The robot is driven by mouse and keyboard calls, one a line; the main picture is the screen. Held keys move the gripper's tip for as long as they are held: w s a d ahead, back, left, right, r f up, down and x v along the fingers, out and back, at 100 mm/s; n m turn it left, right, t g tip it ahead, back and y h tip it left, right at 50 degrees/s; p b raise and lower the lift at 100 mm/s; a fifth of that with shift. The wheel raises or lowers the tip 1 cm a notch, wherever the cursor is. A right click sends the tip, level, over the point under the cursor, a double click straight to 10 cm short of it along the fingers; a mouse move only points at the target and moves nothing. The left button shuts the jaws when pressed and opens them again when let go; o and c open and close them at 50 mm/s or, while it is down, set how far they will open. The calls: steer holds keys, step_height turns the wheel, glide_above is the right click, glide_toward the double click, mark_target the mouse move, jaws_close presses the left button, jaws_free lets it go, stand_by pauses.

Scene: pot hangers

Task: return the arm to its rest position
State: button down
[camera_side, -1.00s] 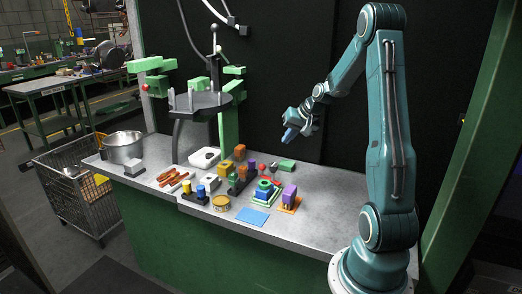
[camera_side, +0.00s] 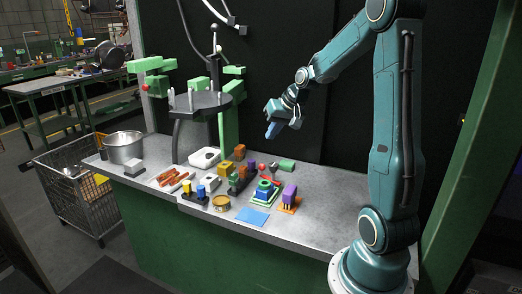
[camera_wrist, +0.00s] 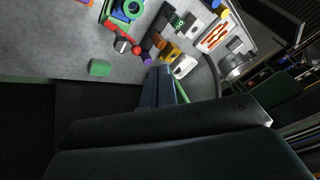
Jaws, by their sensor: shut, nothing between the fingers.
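My gripper (camera_side: 272,131) hangs in the air above the back of the bench, in front of the black back panel. It is shut with nothing held, and its fingers point down. In the wrist view the closed fingers (camera_wrist: 160,85) show side by side at the centre, with the bench top beyond them. My arm reaches up from its base at the right end of the bench and bends over to the left. The gripper is well clear of the objects below it.
A metal pot (camera_side: 124,148) and a green stand (camera_side: 229,125) with a dark round shelf (camera_side: 200,102) are left. The bench's right part is bare.

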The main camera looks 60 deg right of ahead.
steer(key=s+a+r+n, duration=0.2)
steer(key=a+r, duration=0.1)
steer(key=a, duration=0.6)
steer(key=s+a+r+n, duration=0.2)
steer(key=a+r+n, duration=0.15)
steer(key=a, duration=0.55)
steer(key=s+a+n+y, duration=0.1)
steer(key=s+a+n, duration=0.2)
steer(key=s+a, duration=0.6)
steer(key=shift+s+a+r+g, duration=0.15)
steer(key=shift+s+r+g, duration=0.15)
steer(key=shift+s, duration=1.4)
